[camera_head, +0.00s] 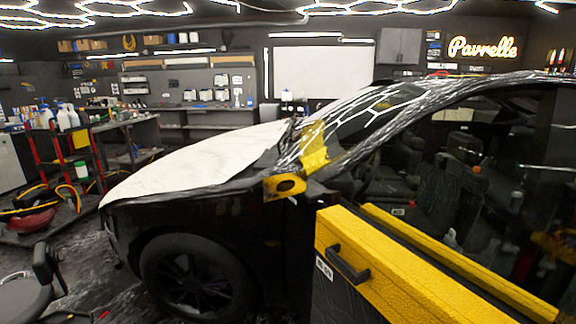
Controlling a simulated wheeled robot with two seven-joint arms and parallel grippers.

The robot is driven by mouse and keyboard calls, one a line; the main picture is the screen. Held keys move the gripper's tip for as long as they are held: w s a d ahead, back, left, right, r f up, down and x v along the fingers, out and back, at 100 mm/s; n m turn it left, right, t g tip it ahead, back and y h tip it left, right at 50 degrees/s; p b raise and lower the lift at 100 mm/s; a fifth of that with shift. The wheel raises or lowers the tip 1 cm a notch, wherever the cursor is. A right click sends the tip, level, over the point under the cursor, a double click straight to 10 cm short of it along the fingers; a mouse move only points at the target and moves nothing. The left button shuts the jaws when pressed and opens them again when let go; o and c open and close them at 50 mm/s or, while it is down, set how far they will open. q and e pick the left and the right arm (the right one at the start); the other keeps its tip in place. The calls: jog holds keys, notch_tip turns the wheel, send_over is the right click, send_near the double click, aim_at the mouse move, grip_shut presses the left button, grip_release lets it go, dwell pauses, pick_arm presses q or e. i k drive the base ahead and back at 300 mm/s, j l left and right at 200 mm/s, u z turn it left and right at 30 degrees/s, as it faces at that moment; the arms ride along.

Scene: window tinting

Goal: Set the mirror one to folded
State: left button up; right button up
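A side mirror (284,186) with a yellow and black housing sits at the base of the windshield pillar of a black car (210,215). It stands out from the body above the front fender, just behind the white-covered hood. I cannot tell for sure from this angle how far it is turned on its mount. Neither of my grippers shows in the head view, and nothing is seen touching the mirror.
A yellow door panel (400,275) with a black handle (347,264) fills the near right. The front wheel (195,275) is below the mirror. A dark stool (30,285) stands at lower left, and a red cart (90,155) with bottles behind it.

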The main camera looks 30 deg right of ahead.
aim_at(275, 182)
jog(key=i+u, duration=0.25)
jog(key=i, duration=0.45)
jog(key=i+u, duration=0.2)
jog(key=i, duration=0.45)
jog(key=l, duration=0.05)
